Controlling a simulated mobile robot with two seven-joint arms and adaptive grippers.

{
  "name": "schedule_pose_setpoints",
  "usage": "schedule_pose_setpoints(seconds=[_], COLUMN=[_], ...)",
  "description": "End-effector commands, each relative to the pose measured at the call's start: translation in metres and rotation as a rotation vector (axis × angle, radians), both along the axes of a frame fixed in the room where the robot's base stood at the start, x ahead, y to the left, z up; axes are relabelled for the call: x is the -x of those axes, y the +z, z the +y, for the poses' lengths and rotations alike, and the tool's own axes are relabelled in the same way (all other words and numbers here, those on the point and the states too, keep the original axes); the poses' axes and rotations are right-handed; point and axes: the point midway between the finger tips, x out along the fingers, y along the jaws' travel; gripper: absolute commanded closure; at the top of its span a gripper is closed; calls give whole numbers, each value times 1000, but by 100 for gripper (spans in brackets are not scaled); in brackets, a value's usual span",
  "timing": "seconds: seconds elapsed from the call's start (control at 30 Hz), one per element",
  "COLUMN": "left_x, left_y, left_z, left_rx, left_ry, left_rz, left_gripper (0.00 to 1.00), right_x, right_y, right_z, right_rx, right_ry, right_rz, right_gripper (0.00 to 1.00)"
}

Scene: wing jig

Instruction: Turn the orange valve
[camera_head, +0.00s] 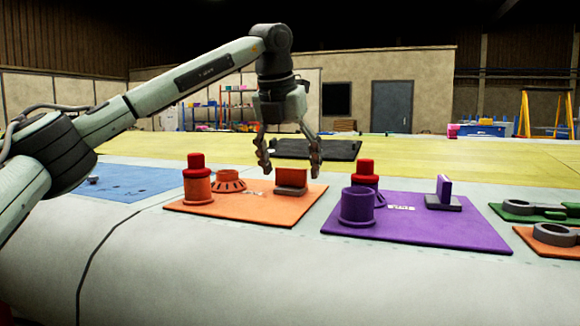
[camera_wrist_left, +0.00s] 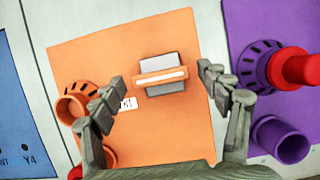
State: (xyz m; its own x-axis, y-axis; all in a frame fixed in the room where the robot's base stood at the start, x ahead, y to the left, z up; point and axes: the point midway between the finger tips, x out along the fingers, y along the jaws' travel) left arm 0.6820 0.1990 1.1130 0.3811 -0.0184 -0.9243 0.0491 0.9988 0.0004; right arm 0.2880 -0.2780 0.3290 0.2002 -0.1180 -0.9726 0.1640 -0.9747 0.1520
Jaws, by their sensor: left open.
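An orange mat (camera_head: 250,213) lies on the light surface. On it an upright orange plate (camera_head: 291,178) stands on a grey base; it looks like the valve handle, and its top edge shows in the left wrist view (camera_wrist_left: 160,77). My left gripper (camera_head: 290,166) hangs fingers down over the plate, open and empty. In the left wrist view its fingertips (camera_wrist_left: 160,82) lie left and right of the plate's ends, apart from it. A slotted orange ring (camera_head: 229,181) and an orange cylinder (camera_head: 198,190) with a red top stand left. My right gripper is not in view.
A purple mat (camera_head: 410,230) to the right carries a purple cylinder (camera_head: 357,207), a red-topped part and an upright purple plate (camera_head: 444,189). A blue mat (camera_head: 130,182) lies left. Green and orange mats with grey rings (camera_head: 555,234) lie far right.

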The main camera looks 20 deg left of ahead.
Motion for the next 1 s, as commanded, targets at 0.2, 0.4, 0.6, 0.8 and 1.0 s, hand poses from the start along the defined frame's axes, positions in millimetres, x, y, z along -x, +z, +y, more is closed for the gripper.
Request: schedule_pose_setpoints(seconds=[0.2,0.4,0.6,0.8,1.0], left_x=[12,28,40,45,45], left_y=[31,71,99,109,109], left_z=[0,1,1,2,2], left_rx=[3,1,1,1,1], left_ry=[-1,-1,-1,-1,-1], left_rz=[-5,-5,-2,0,0], left_gripper=[24,24,24,24,24], right_x=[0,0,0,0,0], right_y=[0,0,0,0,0], right_z=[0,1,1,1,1], right_rx=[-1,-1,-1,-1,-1], right_ry=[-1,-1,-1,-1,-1], right_rz=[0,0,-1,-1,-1], right_gripper=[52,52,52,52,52])
